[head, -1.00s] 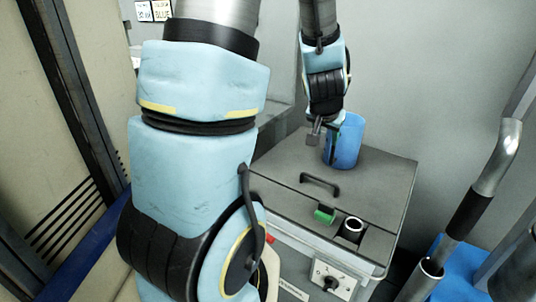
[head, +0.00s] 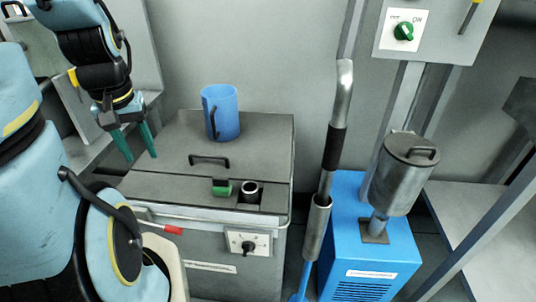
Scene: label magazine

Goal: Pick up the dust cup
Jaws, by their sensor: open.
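A blue cup with a dark handle (head: 224,116) stands upright on the back of the grey cabinet top (head: 180,140). A grey metal canister (head: 400,185) with a handled lid sits on a short pipe above a blue floor unit (head: 345,225); I cannot tell from looks alone which of the two is the dust cup. My gripper (head: 134,143) is open and empty, its green fingers pointing down, left of the blue cup and apart from it. The canister is far to the right of my gripper. Both vessels' insides are hidden.
The cabinet top also has a black bar handle (head: 209,160), a green block (head: 221,187) and a round port (head: 250,188). A metal pipe (head: 335,140) rises between cabinet and blue unit. A green-knobbed switch box (head: 404,32) hangs above the canister. A shelf (head: 460,205) is at right.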

